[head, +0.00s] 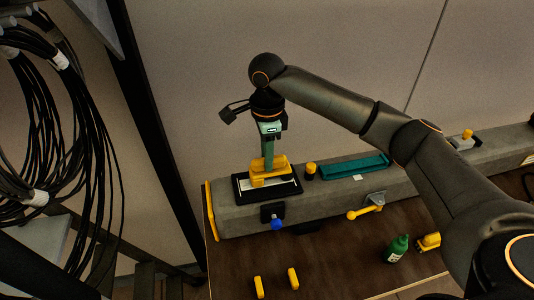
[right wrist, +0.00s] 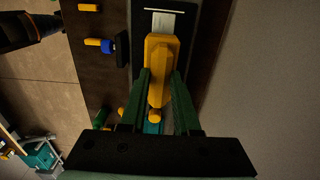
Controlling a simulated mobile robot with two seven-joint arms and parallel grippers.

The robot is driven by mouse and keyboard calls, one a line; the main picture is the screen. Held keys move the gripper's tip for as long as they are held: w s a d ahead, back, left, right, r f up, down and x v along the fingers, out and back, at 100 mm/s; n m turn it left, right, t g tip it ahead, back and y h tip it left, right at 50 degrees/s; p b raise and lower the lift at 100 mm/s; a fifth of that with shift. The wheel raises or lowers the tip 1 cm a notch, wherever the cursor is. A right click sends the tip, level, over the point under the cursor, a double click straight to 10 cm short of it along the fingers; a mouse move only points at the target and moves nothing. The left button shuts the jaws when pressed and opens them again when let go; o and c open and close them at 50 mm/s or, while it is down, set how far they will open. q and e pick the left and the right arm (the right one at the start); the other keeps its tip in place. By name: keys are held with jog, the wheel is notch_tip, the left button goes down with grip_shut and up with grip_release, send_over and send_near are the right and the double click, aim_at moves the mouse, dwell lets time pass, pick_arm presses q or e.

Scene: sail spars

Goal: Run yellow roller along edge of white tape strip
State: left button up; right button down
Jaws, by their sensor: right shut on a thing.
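My right gripper (head: 268,152) points down and is shut on the yellow roller (head: 262,178). In the right wrist view, its green fingers (right wrist: 160,82) lie on both sides of the roller's yellow body (right wrist: 161,52). The roller is over a black-framed plate (head: 240,194) on the grey beam. The white tape strip (right wrist: 163,21) shows beyond the roller's far end in the right wrist view; the rest of it is hidden beneath the roller. I cannot tell whether the roller touches the strip. My left gripper is in neither view.
A teal tray (head: 353,167) and a small yellow-and-black piece (head: 310,172) are on the beam to the right. A yellow-handled tool (head: 364,211), a green bottle (head: 397,248) and a blue knob (head: 277,224) are in front. Coiled black cables (head: 40,130) hang at left.

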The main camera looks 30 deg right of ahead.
aim_at(252, 161)
jog(key=shift+f, duration=0.3)
dwell(0.5)
jog(key=shift+a, duration=0.1)
jog(key=shift+w+a, duration=0.2)
jog(key=shift+a, duration=0.6)
jog(key=shift+w+a, duration=0.2)
jog(key=shift+a, duration=0.55)
jog(key=shift+w+a, duration=0.25)
jog(key=shift+a, duration=0.6)
jog(key=shift+w+a, duration=0.2)
jog(key=shift+a, duration=0.6)
jog(key=shift+w+a, duration=0.2)
jog(key=shift+a, duration=0.6)
jog(key=shift+w+a, duration=0.2)
jog(key=shift+a, duration=0.55)
jog(key=shift+d, duration=0.1)
jog(key=shift+s+d+f, duration=0.1)
jog(key=shift+s+d, duration=0.15)
jog(key=shift+d, duration=0.55)
jog(key=shift+s+d, duration=0.2)
jog(key=shift+d, duration=0.55)
